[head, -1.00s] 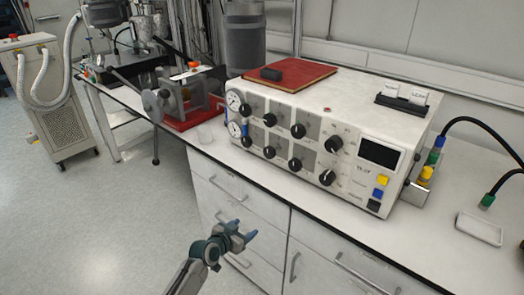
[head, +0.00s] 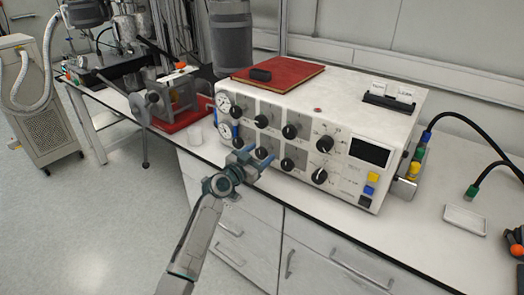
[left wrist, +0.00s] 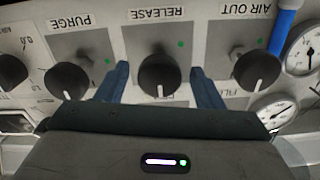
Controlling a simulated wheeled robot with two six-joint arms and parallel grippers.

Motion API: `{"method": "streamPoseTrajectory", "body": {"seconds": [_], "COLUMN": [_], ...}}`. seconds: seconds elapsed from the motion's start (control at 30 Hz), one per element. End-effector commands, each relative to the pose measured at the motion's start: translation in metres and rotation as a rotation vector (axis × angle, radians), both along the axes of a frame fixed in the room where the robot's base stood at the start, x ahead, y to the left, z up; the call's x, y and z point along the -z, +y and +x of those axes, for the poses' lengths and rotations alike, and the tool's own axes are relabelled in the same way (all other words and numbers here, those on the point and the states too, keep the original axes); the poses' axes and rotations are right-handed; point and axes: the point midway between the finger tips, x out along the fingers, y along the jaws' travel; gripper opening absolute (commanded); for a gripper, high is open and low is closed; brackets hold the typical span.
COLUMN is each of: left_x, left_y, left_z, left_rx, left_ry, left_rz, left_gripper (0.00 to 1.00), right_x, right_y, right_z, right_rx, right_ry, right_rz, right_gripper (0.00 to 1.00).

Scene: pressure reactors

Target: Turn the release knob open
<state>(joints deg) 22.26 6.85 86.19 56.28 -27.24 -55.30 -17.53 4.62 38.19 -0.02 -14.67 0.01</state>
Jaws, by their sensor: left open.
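The release knob (left wrist: 160,75) is a black round knob on a grey plate marked RELEASE, upside down in the left wrist view. Its white pointer line points down in that view; a green dot (left wrist: 181,43) sits on its plate. In the head view the knob (head: 262,152) is in the lower row of the white control box (head: 345,98). My left gripper (head: 260,155) is open at the panel front. In the left wrist view its blue fingers (left wrist: 160,72) stand on either side of the knob, with gaps; contact is not visible. My right gripper is not in view.
The purge knob (left wrist: 67,80) and air out knob (left wrist: 257,70) flank the release knob. Two gauges (head: 223,102) are at the box's left end. A red book (head: 275,76) lies on top. A white tray (head: 464,220) is on the bench at right.

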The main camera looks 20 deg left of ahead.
Motion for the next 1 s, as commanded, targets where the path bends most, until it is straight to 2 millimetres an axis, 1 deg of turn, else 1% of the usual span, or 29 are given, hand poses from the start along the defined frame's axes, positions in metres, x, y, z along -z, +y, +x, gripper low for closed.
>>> {"method": "streamPoseTrajectory", "body": {"seconds": [0.03, 0.17, 0.47, 0.6, 0.7, 1.0], "left_x": [-0.0007, -0.0003, 0.0005, 0.0006, 0.0006, 0.0010], "left_y": [-0.0024, -0.0050, -0.0056, -0.0055, -0.0055, -0.0054], "left_z": [0.0055, 0.0131, 0.0148, 0.0147, 0.0146, 0.0146], "left_rx": [0.000, 0.000, 0.000, 0.000, 0.000, 0.000], "left_ry": [0.001, 0.000, 0.000, 0.000, 0.000, 0.012], "left_rz": [-0.002, -0.001, 0.000, 0.000, 0.000, -0.030], "left_gripper": [0.61, 0.61, 0.61, 0.34, 0.17, 0.17], "right_x": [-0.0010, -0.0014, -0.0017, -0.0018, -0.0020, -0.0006], "right_y": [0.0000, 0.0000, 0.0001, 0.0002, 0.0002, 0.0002], "right_z": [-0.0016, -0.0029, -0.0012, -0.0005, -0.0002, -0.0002], "right_rx": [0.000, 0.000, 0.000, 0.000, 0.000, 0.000], "right_ry": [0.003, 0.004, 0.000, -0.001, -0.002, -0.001], "right_rz": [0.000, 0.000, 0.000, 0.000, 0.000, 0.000], "right_gripper": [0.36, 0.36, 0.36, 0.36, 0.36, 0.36]}}
